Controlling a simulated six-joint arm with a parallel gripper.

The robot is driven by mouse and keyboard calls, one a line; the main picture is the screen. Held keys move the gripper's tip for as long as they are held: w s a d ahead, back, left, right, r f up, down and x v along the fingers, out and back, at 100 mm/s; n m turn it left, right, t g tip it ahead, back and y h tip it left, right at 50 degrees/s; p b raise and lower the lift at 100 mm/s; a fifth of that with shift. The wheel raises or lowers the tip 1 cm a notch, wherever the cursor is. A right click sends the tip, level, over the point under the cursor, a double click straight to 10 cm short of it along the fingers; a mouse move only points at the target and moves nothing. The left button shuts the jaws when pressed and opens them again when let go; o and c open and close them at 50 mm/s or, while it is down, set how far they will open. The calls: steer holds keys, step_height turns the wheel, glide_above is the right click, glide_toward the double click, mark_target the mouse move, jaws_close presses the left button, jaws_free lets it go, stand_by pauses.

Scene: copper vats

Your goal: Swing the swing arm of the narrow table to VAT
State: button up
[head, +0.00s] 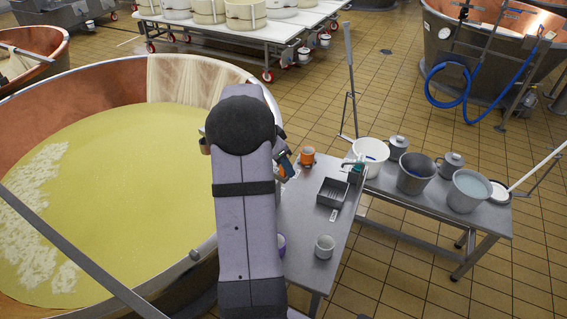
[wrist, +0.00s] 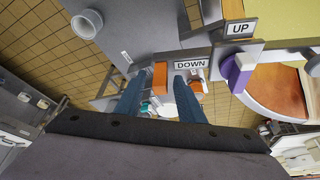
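The narrow table (head: 312,245) stands just right of the big vat (head: 130,190) in the head view. An orange block (wrist: 160,75) shows between the two blue fingers of my gripper (wrist: 158,92), with gaps on both sides. The gripper is open; whether it touches anything is unclear. In the head view my gripper (head: 287,166) is largely hidden by my arm. I cannot make out a VAT label or which part is the swing arm.
A purple and white piece (wrist: 238,70) sits near the UP plate.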

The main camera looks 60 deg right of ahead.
steer(key=shift+c, duration=0.3)
jaws_close()
steer(key=shift+d+n+t+h+b, duration=0.35)
steer(key=shift+d+n+t, duration=0.15)
steer(key=shift+d+n, duration=1.05)
steer(key=shift+o, duration=0.3)
jaws_free()
steer(key=shift+b+v, duration=1.3)
steer(key=shift+v, duration=2.4)
